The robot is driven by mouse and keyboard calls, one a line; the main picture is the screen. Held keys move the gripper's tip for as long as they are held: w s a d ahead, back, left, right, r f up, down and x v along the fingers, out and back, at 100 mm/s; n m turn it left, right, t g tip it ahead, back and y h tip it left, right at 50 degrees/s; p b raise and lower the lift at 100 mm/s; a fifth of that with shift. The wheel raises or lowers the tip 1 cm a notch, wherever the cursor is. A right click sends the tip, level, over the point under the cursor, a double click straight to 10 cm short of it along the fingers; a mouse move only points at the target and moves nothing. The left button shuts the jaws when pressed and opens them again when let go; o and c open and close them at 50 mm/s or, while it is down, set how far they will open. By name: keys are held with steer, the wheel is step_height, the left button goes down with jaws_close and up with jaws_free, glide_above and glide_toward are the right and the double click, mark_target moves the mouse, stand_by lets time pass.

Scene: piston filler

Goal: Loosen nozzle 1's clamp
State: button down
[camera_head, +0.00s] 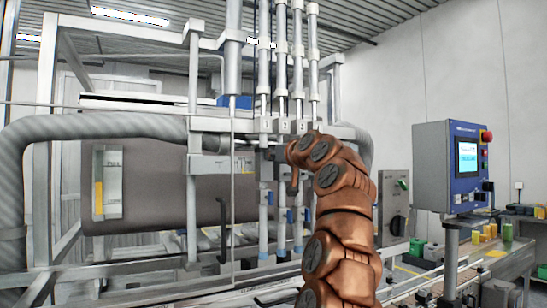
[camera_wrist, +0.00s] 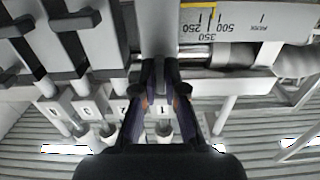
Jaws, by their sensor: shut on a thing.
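In the wrist view my gripper (camera_wrist: 160,88) has its two dark fingers close together at the lower end of a grey upright (camera_wrist: 157,30) in the nozzle 1 row. The number plate 1 (camera_wrist: 165,110) shows between the fingers. The fingers are shut on a small part that they mostly hide; it looks like nozzle 1's clamp. Black T-shaped handles (camera_wrist: 78,22) sit on the neighbouring nozzles to the left. The nozzle row (camera_head: 265,125) stands just left of the arm's end.
A scale plate (camera_wrist: 250,22) lies close on the right in the wrist view. In the head view, a blue control panel (camera_head: 446,165) stands at right above a conveyor (camera_head: 510,262). A thick grey hose (camera_head: 90,127) runs at left.

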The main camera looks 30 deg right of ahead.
stand_by(0.5)
steer(key=c, duration=1.2)
jaws_free()
steer(key=shift+c, duration=0.2)
steer(key=s+a, duration=0.1)
steer(key=s, duration=1.1)
stand_by(0.4)
